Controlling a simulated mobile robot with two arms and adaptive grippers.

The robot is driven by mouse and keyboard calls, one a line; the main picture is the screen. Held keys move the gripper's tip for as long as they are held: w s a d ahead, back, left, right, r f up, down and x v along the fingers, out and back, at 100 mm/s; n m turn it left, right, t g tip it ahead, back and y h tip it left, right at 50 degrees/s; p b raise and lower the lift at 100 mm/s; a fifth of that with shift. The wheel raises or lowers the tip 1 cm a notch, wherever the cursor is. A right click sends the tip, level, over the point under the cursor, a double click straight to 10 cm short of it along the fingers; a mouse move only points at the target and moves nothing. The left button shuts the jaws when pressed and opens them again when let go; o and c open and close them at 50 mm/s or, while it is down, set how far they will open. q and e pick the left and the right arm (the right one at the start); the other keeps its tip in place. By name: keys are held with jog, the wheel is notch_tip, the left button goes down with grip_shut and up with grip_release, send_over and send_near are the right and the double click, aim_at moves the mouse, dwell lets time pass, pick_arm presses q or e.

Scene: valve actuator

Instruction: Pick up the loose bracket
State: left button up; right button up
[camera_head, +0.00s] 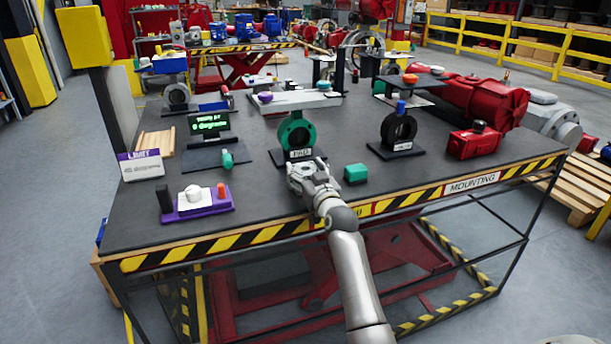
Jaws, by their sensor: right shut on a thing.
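My right gripper (310,178) is low over the front middle of the dark workbench (260,190), in front of the green ring valve (297,132) on its black stand. It is shut on a small grey part that blends with its fingers. The part's shape is mostly hidden, so I cannot tell for sure that it is the loose bracket. No other piece on the bench clearly shows as a loose bracket. My left gripper is not in view.
A green block (356,173) sits just right of the gripper. A black ring valve (400,130) and red actuator (474,141) stand farther right. A purple-based switch unit (196,203), limit box (141,165) and display (208,123) are left. The bench's striped front edge (260,237) lies below.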

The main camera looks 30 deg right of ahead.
notch_tip(320, 180, up, 3)
jog(key=shift+f, duration=0.1)
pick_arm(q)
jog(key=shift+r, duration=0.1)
pick_arm(e)
jog(key=s+r, duration=0.9)
jog(key=s, duration=0.5)
jog(key=shift+d+r, duration=0.2)
jog(key=shift+r, duration=0.15)
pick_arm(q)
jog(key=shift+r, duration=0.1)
pick_arm(e)
jog(key=shift+r, duration=0.1)
